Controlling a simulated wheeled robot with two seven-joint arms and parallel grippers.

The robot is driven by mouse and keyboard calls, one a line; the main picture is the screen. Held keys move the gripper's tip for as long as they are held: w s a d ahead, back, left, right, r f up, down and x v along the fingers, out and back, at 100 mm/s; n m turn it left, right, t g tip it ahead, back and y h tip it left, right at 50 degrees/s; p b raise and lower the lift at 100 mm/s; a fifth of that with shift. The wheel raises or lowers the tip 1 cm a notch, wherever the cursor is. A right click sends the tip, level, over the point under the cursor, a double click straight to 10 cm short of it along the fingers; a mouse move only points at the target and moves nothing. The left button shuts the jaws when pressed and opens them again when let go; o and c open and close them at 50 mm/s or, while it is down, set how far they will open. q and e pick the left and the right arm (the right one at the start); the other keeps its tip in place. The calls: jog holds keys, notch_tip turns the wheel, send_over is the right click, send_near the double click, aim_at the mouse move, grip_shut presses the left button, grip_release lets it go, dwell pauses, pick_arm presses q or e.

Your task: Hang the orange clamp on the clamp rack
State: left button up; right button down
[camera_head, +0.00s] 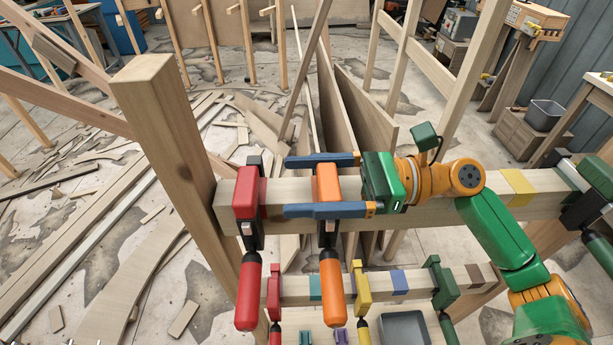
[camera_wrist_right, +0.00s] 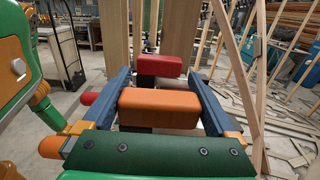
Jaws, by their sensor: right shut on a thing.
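The orange clamp (camera_head: 327,185) is at the upper beam of the wooden clamp rack (camera_head: 425,211), upright with its orange handle (camera_head: 332,290) hanging down. I cannot tell whether its weight rests on the beam. My right gripper (camera_head: 325,185) reaches in from the right, its two blue fingers shut on the orange head. In the right wrist view the orange head (camera_wrist_right: 160,108) sits between the fingers. A red clamp (camera_head: 248,195) hangs just left of it on the same beam, and its red head shows beyond in the wrist view (camera_wrist_right: 159,65). My left gripper is out of view.
A wooden post (camera_head: 165,125) stands at the rack's left end. A lower beam carries a small red clamp (camera_head: 273,295), a yellow clamp (camera_head: 361,290) and a green clamp (camera_head: 441,285). A yellow band (camera_head: 517,187) marks the upper beam, with bare wood nearby. Boards lie on the floor.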

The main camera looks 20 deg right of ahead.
aim_at(328, 188)
grip_release()
jog(key=shift+s, duration=0.1)
jog(key=d, duration=0.1)
jog(key=d+b, duration=0.1)
jog(key=b, duration=0.1)
jog(key=shift+s+d+f, duration=0.35)
jog(key=shift+d+f, duration=0.05)
jog(key=v, duration=0.1)
jog(key=b+v, duration=0.1)
jog(key=v, duration=0.2)
jog(key=shift+d+r+b, duration=0.1)
jog(key=shift+r+b, duration=0.2)
jog(key=shift+b, duration=0.1)
jog(key=shift+s+d+r, duration=0.1)
